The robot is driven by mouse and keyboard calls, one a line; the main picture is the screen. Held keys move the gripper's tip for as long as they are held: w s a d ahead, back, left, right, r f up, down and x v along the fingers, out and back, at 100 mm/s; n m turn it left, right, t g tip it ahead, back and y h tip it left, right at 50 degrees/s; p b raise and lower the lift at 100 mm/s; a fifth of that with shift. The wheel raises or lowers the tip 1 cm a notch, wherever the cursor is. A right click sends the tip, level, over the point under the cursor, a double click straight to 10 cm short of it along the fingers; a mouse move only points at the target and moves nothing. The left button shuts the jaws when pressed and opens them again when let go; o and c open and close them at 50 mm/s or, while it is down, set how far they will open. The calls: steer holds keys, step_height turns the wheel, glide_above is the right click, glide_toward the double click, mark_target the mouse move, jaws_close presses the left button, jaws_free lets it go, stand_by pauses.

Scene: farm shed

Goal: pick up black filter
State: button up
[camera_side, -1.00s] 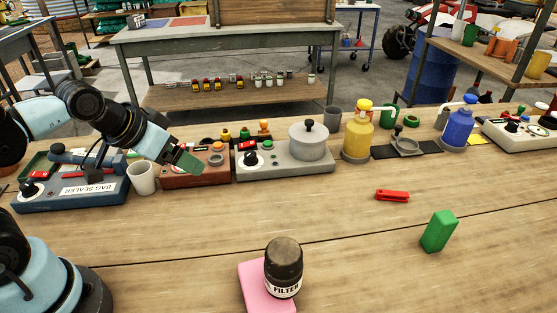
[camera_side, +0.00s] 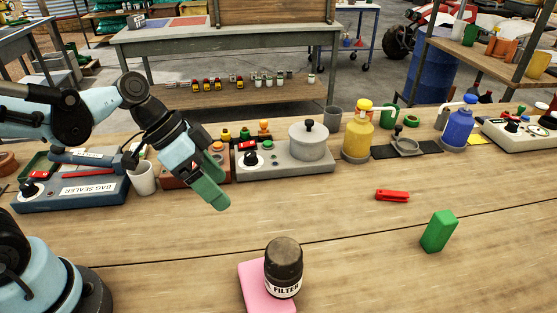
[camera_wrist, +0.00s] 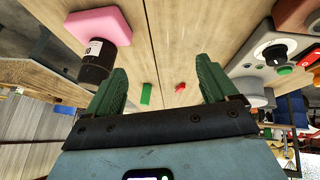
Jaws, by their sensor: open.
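The black filter (camera_side: 284,262) is a dark cylinder with a white "FILTER" label. In the side view it stands upright at the front middle of the table, at the right edge of a pink block (camera_side: 257,288). It also shows in the wrist view (camera_wrist: 96,62), left of the fingers, beside the pink block (camera_wrist: 101,24). My gripper (camera_side: 213,200) has green fingers and is above the table, behind and to the left of the filter, well apart from it. In the wrist view my gripper (camera_wrist: 165,85) is open, with nothing between its fingers.
A green block (camera_side: 439,231) and a red clip-like piece (camera_side: 392,196) lie to the right. A bag sealer (camera_side: 70,188), a white cup (camera_side: 143,178), a grey device with a pot (camera_side: 285,160), and yellow (camera_side: 358,136) and blue (camera_side: 458,126) bottles line the back. The table between is clear.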

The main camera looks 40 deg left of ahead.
mark_target(296, 270)
steer(key=s+d+f+m+g+h, duration=0.1)
steer(key=d+m+g+h, duration=0.1)
steer(key=d+m, duration=0.2)
steer(key=s+d+f+m+g+h, duration=0.1)
steer(key=d+m+g+h, duration=0.1)
steer(key=d, duration=0.6)
steer(key=s+d+f+m+g+h, duration=0.1)
steer(key=d+m+h, duration=0.2)
steer(key=d+m, duration=0.4)
steer(key=shift+s+f+g+h, duration=0.2)
steer(key=shift+s+g+h, duration=0.1)
steer(key=shift+g, duration=0.1)
steer(key=shift+a, duration=0.1)
steer(key=c, duration=1.3)
steer(key=shift+r, duration=0.1)
steer(key=shift+c, duration=0.2)
